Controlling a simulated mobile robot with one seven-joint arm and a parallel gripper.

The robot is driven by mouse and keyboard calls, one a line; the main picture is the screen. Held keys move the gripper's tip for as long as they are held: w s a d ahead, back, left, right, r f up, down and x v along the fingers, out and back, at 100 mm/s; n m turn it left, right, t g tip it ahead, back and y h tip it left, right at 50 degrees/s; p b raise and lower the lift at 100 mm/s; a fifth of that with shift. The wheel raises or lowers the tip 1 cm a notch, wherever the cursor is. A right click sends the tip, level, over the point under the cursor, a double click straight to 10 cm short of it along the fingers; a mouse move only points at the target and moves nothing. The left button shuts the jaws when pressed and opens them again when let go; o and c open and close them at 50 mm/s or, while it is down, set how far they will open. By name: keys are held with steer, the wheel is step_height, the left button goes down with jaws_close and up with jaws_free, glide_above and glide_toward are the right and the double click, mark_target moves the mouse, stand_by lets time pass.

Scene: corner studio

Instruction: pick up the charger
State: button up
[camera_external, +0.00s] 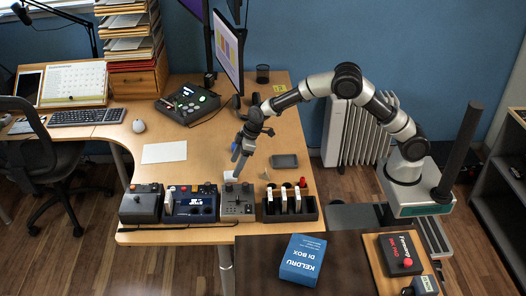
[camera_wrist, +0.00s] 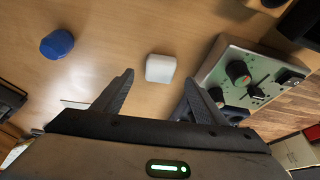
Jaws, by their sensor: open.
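A small white rounded block, which looks like the charger (camera_wrist: 160,68), lies on the wooden desk in the wrist view. It sits ahead of and between my two fingertips, apart from them. My gripper (camera_wrist: 157,80) is open and empty. In the external view my gripper (camera_external: 240,158) hangs over the desk, pointing down, behind the row of control boxes.
A blue round object (camera_wrist: 57,44) lies left of the charger. A control box with knobs (camera_wrist: 245,78) stands close on the right; the row of boxes (camera_external: 190,203) lines the desk's front edge. A dark tray (camera_external: 285,161) and white paper (camera_external: 164,152) lie nearby.

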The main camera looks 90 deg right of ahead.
mark_target(231, 174)
steer(key=b+x, duration=0.1)
steer(key=x, duration=0.4)
steer(key=shift+r, duration=0.15)
steer(key=c, duration=1.2)
